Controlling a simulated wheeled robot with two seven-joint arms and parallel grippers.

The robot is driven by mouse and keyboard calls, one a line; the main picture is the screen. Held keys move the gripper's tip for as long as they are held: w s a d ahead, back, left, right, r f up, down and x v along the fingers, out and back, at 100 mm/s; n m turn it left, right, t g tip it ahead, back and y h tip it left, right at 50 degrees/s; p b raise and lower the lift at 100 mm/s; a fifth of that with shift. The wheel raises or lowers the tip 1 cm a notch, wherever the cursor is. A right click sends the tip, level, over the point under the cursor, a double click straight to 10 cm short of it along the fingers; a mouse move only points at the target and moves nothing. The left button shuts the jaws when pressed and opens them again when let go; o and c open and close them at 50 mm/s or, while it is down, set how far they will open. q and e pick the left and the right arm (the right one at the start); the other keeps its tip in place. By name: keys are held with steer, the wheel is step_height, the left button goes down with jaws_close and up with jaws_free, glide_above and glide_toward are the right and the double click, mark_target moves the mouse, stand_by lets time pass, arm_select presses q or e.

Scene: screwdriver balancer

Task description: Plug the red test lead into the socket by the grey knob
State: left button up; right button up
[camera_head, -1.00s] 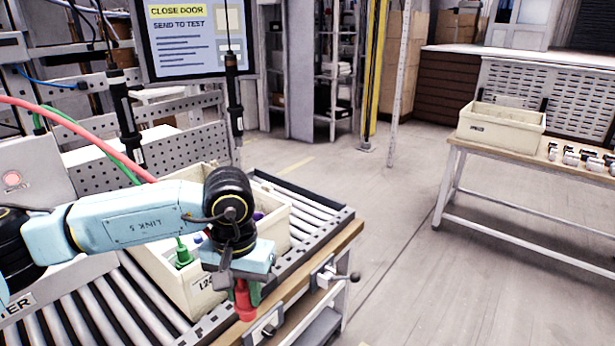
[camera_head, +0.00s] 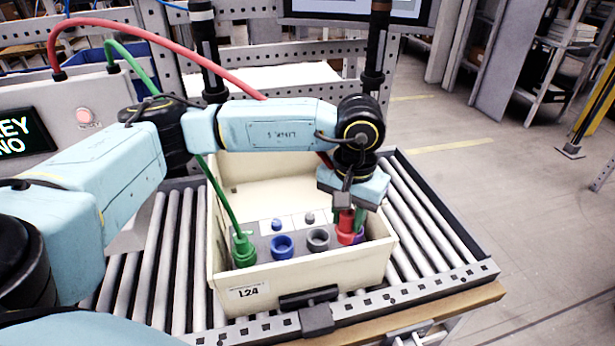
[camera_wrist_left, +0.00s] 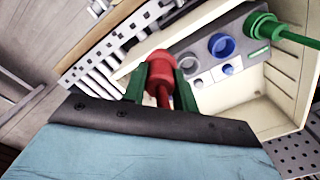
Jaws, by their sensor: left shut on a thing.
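My left gripper (camera_head: 350,214) is shut on the red plug (camera_head: 346,232) of the red lead (camera_head: 150,38). It holds the plug over the right end of the panel in the cream tote, partly in front of a purple part (camera_head: 360,237). In the left wrist view the red plug (camera_wrist_left: 160,68) sits between the green fingers, beside the grey socket (camera_wrist_left: 188,62). The grey socket (camera_head: 318,239) looks empty, with the grey knob (camera_head: 310,217) just behind it. The plug's height above the panel is hard to tell. My right gripper is out of view.
The blue socket (camera_head: 282,246) and blue knob (camera_head: 276,224) are left of the grey pair. A green plug (camera_head: 243,250) stands at the panel's left end, its lead rising. The tote (camera_head: 330,268) rests on rollers. Black hanging tools (camera_head: 376,45) are behind the arm.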

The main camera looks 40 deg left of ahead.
arm_select(q)
steer(key=w+a+f+n+p, duration=0.4)
steer(key=a+f+n+p, duration=0.2)
steer(key=n, duration=0.5)
steer(key=shift+a+f+p, duration=0.35)
steer(key=shift+a+f, duration=0.8)
steer(key=shift+a, duration=0.35)
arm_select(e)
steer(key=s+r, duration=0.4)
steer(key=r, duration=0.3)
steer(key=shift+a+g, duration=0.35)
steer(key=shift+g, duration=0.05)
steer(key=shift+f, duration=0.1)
arm_select(q)
steer(key=shift+f+b, duration=0.2)
steer(key=shift+b, duration=0.15)
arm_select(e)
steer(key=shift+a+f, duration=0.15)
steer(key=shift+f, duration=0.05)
arm_select(q)
steer(key=shift+f+b, duration=1.85)
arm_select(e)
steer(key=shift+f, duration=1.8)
